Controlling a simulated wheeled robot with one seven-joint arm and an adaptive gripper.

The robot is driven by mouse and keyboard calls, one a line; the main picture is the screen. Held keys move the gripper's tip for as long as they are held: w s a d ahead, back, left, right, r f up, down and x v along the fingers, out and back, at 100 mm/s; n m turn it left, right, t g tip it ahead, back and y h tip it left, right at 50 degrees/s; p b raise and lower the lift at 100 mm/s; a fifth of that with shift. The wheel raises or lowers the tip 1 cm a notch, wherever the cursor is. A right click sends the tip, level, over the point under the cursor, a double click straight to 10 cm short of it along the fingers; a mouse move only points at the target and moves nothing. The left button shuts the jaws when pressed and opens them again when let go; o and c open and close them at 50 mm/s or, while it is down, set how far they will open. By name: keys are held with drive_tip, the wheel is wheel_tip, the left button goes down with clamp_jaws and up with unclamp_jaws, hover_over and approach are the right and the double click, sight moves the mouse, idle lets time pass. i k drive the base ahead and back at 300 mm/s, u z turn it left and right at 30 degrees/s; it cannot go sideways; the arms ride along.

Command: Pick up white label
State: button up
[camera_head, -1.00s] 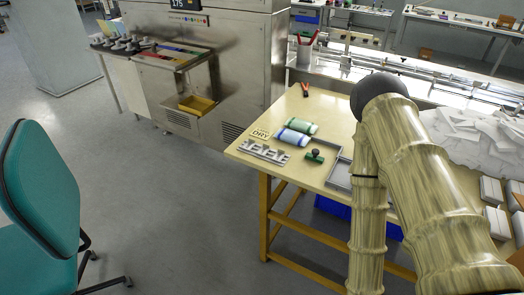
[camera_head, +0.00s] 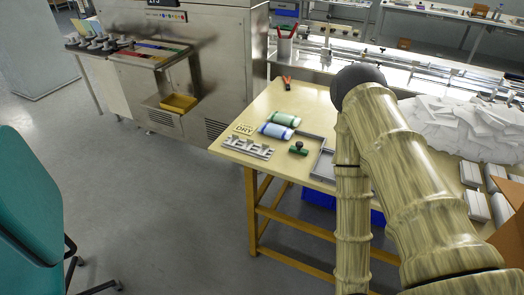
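Many flat white pieces (camera_head: 465,125) lie in a heap at the right, behind my arm. I cannot tell whether the white label is among them. A small cream card marked "DRY" (camera_head: 244,129) lies near the left edge of the wooden table (camera_head: 262,182). My arm, with a bamboo-like surface, stands in front of the table's right part and hides much of it. My gripper is not in view.
On the table are rolled green and blue cloths (camera_head: 277,130), a grey rack (camera_head: 247,147), a green-handled stamp (camera_head: 298,148), a grey tray (camera_head: 321,163) and red-handled pliers (camera_head: 287,83). A teal chair (camera_head: 25,200) stands left. The floor between is clear.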

sight(234, 140)
drive_tip(key=u, duration=0.05)
drive_tip(key=k, duration=0.5)
drive_tip(key=z, duration=0.7)
drive_tip(key=i, duration=0.9)
drive_tip(key=u, duration=1.4)
